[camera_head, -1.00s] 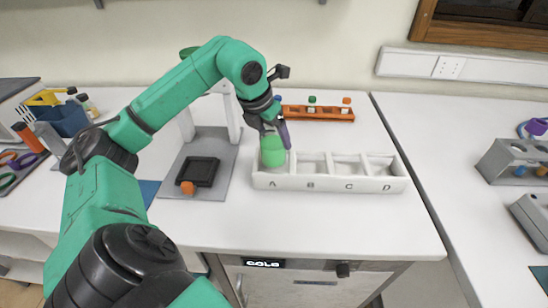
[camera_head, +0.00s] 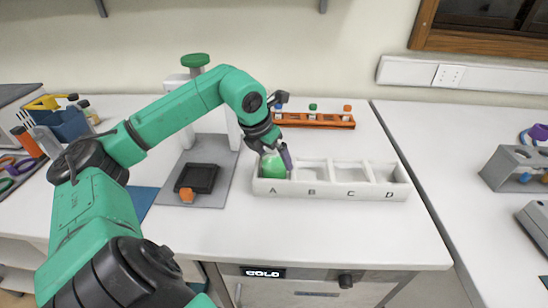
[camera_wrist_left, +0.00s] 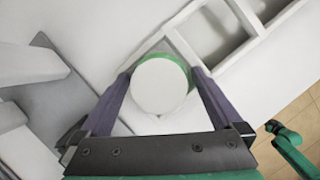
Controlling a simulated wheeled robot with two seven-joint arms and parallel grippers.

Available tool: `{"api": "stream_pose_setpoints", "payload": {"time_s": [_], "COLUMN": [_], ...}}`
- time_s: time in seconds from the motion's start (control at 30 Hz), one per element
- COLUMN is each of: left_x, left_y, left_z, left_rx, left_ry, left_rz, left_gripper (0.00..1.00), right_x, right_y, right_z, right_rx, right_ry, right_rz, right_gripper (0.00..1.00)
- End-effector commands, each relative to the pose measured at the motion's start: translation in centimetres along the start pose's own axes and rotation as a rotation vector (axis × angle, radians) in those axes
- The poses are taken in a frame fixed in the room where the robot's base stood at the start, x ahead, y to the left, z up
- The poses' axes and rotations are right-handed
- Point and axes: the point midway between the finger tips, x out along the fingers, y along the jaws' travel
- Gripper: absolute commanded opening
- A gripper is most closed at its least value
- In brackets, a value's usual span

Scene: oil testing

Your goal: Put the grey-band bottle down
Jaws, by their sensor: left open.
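The bottle (camera_head: 273,167) shows as a green rounded body in compartment A of the white tray (camera_head: 330,190), at the tray's left end. In the left wrist view, its round white top (camera_wrist_left: 160,86) has a green edge behind it. No grey band shows from these angles. My left gripper (camera_head: 273,152) comes down over compartment A. Its purple fingers stand open on either side of the bottle, close to its sides. In the wrist view the left gripper (camera_wrist_left: 160,85) also straddles the bottle. The bottle's base is hidden by the tray's front wall.
Compartments B, C and D look empty. An orange rack (camera_head: 315,120) with small capped vials stands behind the tray. A grey stand with a black plate (camera_head: 197,178) and an orange knob is to the left.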

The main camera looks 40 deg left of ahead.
Motion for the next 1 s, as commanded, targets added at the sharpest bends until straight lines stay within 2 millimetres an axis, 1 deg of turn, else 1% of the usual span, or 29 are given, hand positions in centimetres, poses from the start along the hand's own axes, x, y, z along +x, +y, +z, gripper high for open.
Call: {"api": "stream_pose_setpoints", "payload": {"time_s": [0.07, 0.17, 0.2, 0.27, 0.3, 0.4, 0.43, 0.5, 0.57, 1.0], "left_x": [-1.2, -3.9, -5.2, -6.9, -8.1, -10.1, -10.5, -11.1, -11.3, -11.3], "left_y": [0.1, 0.1, 0.1, 0.1, 0.1, 0.0, 0.0, 0.0, 0.0, 0.0], "left_z": [-0.1, 0.0, 0.0, 0.0, 0.1, 0.0, 0.0, 0.0, 0.0, 0.0], "left_rx": [0.001, 0.001, 0.0, 0.0, 0.0, 0.0, 0.0, 0.001, 0.001, 0.001], "left_ry": [-0.004, -0.005, -0.006, -0.005, -0.005, -0.002, -0.002, -0.001, -0.001, -0.001], "left_rz": [0.004, 0.006, 0.005, 0.006, 0.005, 0.003, 0.003, 0.001, 0.001, 0.0], "left_gripper": [1.0, 1.0, 1.0, 1.0, 1.0, 1.0, 1.0, 1.0, 1.0, 1.0], "right_x": [0.8, 1.3, 1.2, 1.2, 1.0, 0.8, 0.8, 0.8, 0.8, 0.8], "right_y": [0.0, 0.0, 0.0, 0.0, 0.0, 0.0, 0.0, 0.0, 0.0, 0.0], "right_z": [0.0, -0.1, -0.1, -0.1, -0.1, -0.2, -0.2, -0.2, -0.2, -0.2], "right_rx": [0.0, 0.0, 0.0, 0.0, 0.0, 0.0, 0.0, 0.0, 0.0, -0.001], "right_ry": [0.001, 0.003, 0.003, 0.003, 0.004, 0.004, 0.004, 0.004, 0.004, 0.004], "right_rz": [0.0, 0.0, 0.001, 0.001, 0.001, 0.001, 0.001, 0.001, 0.001, 0.0], "right_gripper": [0.0, 0.0, 0.0, 0.0, 0.0, 0.0, 0.0, 0.0, 0.0, 0.0]}}
